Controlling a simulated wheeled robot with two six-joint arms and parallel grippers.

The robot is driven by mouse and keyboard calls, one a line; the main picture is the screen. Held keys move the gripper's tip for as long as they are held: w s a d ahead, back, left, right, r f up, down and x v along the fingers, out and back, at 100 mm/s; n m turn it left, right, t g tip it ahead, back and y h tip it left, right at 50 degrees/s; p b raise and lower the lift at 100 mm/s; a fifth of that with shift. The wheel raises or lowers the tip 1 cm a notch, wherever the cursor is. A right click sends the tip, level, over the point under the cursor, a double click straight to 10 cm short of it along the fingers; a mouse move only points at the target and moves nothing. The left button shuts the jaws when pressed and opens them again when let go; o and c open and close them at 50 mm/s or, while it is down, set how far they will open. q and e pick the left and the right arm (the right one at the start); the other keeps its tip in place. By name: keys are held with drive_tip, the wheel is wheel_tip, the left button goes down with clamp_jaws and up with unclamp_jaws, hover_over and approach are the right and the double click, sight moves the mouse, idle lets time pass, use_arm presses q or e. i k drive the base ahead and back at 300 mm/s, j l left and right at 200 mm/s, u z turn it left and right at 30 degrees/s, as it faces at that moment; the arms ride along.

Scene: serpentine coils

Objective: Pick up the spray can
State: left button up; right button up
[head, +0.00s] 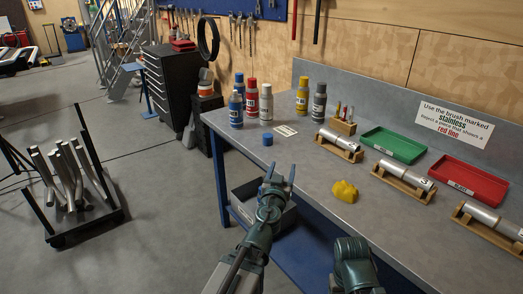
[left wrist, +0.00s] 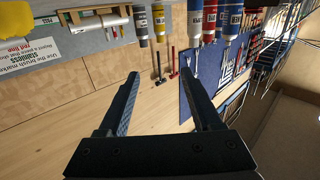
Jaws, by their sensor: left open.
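Several capped cans or bottles stand upright at the bench's far end; I cannot tell which is the spray can. At left are a blue one (head: 235,112), a red one (head: 252,98) and a white one (head: 266,103); a yellow one (head: 302,96) and a dark grey one (head: 319,102) stand further right. My left gripper (head: 280,170) is open and empty, short of them near the bench's left edge. In the left wrist view its fingers (left wrist: 160,78) are apart, with the cans upside down at the top. Of my right arm only a link shows.
A blue cap (head: 267,140) lies near the bench edge beyond my left gripper. A yellow lump (head: 344,191), metal cylinders on wooden cradles (head: 340,148), a green tray (head: 393,145) and a red tray (head: 468,182) occupy the right side.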

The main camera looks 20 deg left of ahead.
sight(235, 102)
drive_tip(key=i+j+z, duration=0.1)
drive_tip(key=j, duration=0.4)
drive_tip(key=i+j, duration=0.2)
drive_tip(key=j, duration=0.35)
drive_tip(key=i+j+z, duration=0.15)
drive_tip(key=j, duration=0.4)
drive_tip(key=i+j+z, duration=0.1)
drive_tip(key=j, duration=0.4)
drive_tip(key=j+z, duration=0.1)
drive_tip(key=j, duration=0.45)
drive_tip(key=i, duration=0.15)
